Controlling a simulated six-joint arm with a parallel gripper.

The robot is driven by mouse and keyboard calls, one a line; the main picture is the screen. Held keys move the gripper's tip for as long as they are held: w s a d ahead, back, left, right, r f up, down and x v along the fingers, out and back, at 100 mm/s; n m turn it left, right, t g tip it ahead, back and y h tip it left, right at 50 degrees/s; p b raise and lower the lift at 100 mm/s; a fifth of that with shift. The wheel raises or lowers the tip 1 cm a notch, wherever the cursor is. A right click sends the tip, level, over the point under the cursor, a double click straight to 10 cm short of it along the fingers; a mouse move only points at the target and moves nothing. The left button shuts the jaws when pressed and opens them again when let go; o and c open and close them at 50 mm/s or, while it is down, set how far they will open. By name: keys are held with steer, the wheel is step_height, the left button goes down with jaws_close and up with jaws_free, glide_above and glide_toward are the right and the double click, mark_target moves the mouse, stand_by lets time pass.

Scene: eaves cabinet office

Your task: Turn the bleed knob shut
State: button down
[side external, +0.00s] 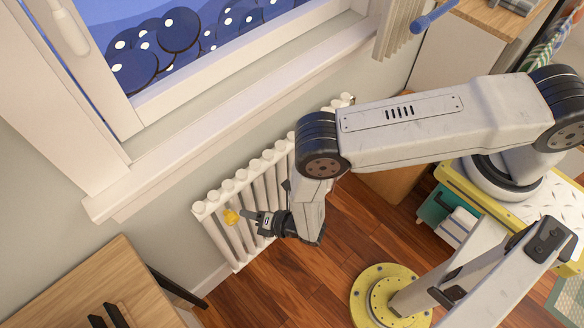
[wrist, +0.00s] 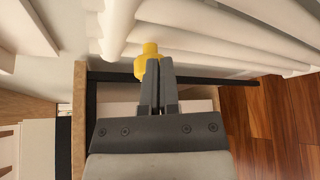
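My gripper (side external: 246,215) points left at the knob in the side view. In the wrist view the two grey fingers of my gripper (wrist: 158,63) come close together at the tips, with no knob visible between them. I cannot tell whether the tips touch the knob.
A white window sill (side external: 230,105) juts out above the radiator. A wooden desk (side external: 100,290) stands at the lower left, with a dark leg beside the radiator. Wooden floor (side external: 260,290) lies open below my gripper.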

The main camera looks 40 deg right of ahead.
steer(key=shift+d, duration=0.35)
stand_by(0.3)
steer(key=s, duration=0.6)
stand_by(0.4)
steer(key=a+r, duration=0.1)
steer(key=s+r, duration=0.1)
steer(key=shift+a+r, duration=0.3)
steer(key=shift+a, duration=0.05)
steer(key=shift+w, duration=0.1)
steer(key=w, duration=0.6)
steer(key=shift+w, duration=0.4)
stand_by(0.4)
steer(key=shift+a+f, duration=0.2)
steer(key=shift+f, duration=0.05)
stand_by(1.0)
